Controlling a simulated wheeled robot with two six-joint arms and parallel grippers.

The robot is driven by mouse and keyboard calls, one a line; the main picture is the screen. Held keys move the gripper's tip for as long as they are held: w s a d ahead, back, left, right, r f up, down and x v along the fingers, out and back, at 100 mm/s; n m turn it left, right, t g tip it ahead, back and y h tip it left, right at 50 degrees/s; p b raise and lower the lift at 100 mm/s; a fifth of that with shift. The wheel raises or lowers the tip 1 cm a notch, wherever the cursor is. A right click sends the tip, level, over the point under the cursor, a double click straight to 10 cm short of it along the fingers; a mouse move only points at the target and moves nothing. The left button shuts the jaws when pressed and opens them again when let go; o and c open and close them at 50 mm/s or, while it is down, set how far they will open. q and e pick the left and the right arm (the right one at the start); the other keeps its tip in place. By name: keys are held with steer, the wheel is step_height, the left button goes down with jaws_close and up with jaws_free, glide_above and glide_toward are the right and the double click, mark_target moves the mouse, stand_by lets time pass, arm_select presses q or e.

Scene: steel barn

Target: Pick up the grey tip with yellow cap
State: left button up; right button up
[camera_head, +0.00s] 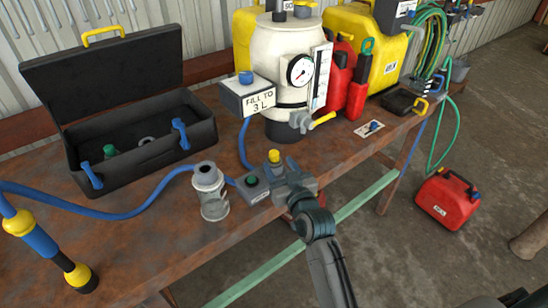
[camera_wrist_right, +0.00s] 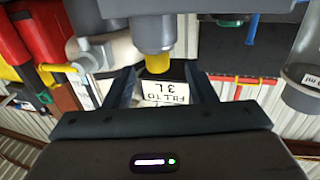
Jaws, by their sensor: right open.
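The grey tip with yellow cap (camera_head: 274,157) stands near the front edge of the rusty bench, in front of the white tank. In the right wrist view the tip (camera_wrist_right: 154,34) shows large, its yellow cap between the lines of my two fingers. My right gripper (camera_head: 278,178) is open at the tip, reaching in from the front; its jaws also show apart in the wrist view (camera_wrist_right: 160,85). A clear gap shows on each side of the cap there. The gripper hides the tip's lower part in the head view. My left gripper is not in view.
Behind are the white tank (camera_head: 285,50) and a "FILL TO 3 L" box (camera_head: 247,95). An open black toolbox (camera_head: 140,145) lies left.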

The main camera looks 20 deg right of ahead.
mark_target(276, 159)
steer(key=shift+w+r, duration=0.15)
steer(key=shift+w, duration=0.2)
steer(key=w+p, duration=0.2)
steer(key=w, duration=0.2)
steer(key=shift+w+f, duration=0.1)
steer(key=shift+f, duration=0.1)
steer(key=shift+w, duration=0.15)
jaws_close()
